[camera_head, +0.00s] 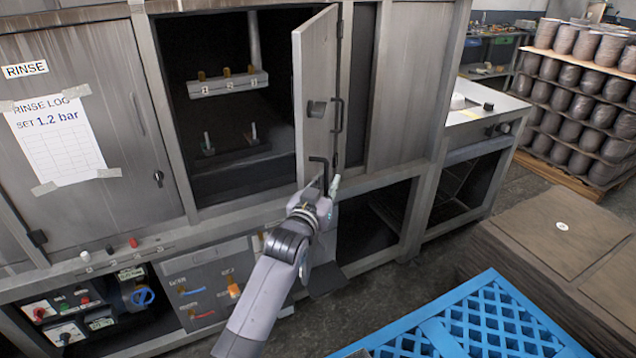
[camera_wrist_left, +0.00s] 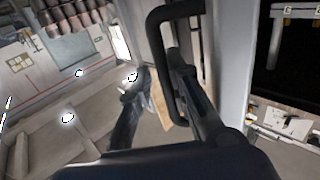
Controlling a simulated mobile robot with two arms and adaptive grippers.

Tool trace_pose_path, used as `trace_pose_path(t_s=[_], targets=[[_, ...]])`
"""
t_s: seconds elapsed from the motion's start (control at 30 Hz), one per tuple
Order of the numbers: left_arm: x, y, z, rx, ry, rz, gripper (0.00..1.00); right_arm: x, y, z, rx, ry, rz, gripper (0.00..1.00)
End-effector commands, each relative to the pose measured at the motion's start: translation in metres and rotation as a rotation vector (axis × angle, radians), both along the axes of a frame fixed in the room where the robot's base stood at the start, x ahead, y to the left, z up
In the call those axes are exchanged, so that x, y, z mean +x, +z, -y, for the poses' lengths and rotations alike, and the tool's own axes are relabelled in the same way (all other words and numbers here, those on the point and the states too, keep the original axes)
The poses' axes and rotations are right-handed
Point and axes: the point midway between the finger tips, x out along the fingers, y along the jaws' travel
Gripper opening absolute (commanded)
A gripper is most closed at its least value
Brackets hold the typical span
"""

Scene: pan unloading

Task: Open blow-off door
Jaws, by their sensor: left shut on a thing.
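The blow-off door (camera_head: 316,75) is a grey metal panel. It stands swung out from the dark cabinet opening, hinged at its right side. A black bar handle (camera_head: 318,160) is low on the door; in the wrist view a black handle (camera_wrist_left: 156,65) rises close in front of my fingers. My left gripper (camera_head: 326,188) is at the door's lower edge and shut on the handle; its dark fingers (camera_wrist_left: 165,95) also show in the wrist view. The exact grip contact is partly hidden. My right gripper is in neither view.
Inside the opening is a numbered bar with brass fittings (camera_head: 228,84). A closed rinse door (camera_head: 85,120) is at left. Below are control panels (camera_head: 205,285). Some floor is free between.

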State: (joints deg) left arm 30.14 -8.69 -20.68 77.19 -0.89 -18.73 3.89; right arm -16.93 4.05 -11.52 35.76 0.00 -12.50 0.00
Motion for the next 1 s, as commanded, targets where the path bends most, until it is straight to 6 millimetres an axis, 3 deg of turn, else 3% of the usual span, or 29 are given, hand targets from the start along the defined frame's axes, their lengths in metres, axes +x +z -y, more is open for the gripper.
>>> trace_pose_path(t_s=[0.03,0.27,0.3,0.77,1.0], targets=[[-0.002,0.008,0.010,-0.011,-0.016,0.012,0.00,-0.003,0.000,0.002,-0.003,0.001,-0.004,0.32],[-0.002,0.010,0.010,-0.014,-0.017,0.016,0.00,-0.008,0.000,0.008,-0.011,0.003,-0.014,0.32],[-0.002,0.010,0.010,-0.015,-0.017,0.016,0.18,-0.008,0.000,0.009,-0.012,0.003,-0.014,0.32],[-0.004,0.009,0.004,-0.010,-0.009,0.015,0.18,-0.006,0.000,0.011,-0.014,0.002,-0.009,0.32],[-0.034,0.005,-0.007,-0.008,-0.010,0.010,0.18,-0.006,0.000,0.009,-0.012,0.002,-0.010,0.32]])
